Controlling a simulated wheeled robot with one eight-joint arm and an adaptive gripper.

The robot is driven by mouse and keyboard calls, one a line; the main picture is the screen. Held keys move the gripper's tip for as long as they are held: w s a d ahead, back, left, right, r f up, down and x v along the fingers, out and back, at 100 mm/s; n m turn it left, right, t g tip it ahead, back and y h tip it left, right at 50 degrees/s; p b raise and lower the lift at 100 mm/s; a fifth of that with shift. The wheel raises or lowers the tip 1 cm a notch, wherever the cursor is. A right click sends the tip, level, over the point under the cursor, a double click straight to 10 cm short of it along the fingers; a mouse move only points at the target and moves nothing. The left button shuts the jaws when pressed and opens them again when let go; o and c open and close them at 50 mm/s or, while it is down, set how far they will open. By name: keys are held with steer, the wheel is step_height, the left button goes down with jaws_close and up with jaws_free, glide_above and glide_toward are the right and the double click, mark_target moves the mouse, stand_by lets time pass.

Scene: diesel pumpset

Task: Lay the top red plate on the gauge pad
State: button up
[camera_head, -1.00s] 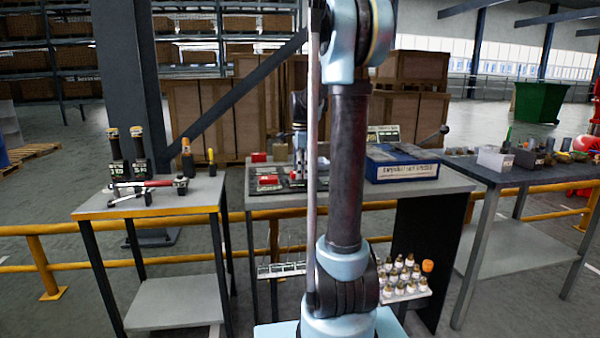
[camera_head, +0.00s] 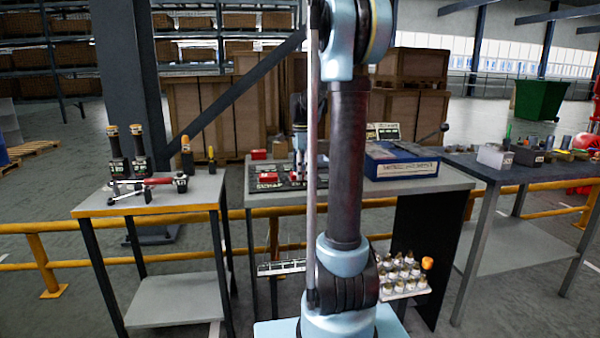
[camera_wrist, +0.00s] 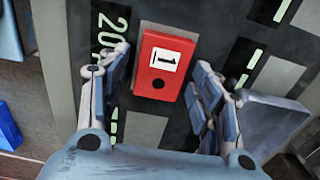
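A red plate (camera_wrist: 164,66) with a white label marked 1 and a dark round spot lies in the wrist view between my fingers. My gripper (camera_wrist: 162,88) is open around it, with a gap on each side. Whether other plates lie under it is hidden. It rests over a dark board (camera_wrist: 216,50) with pale markings and grey patches. In the head view my gripper (camera_head: 299,160) is low over the dark board on the middle table, partly behind my arm. Red pieces (camera_head: 265,177) show left of it. I cannot tell which part is the gauge pad.
A blue case (camera_head: 400,166) lies on the table right of my arm. Another red block (camera_head: 258,154) sits at the table's back left. A side table (camera_head: 150,203) at left holds tools. A rack of small bottles (camera_head: 404,275) hangs below the table's front.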

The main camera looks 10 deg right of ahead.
stand_by(0.3)
step_height(320, 180, up, 12)
stand_by(0.6)
steer(key=shift+r, duration=2.95)
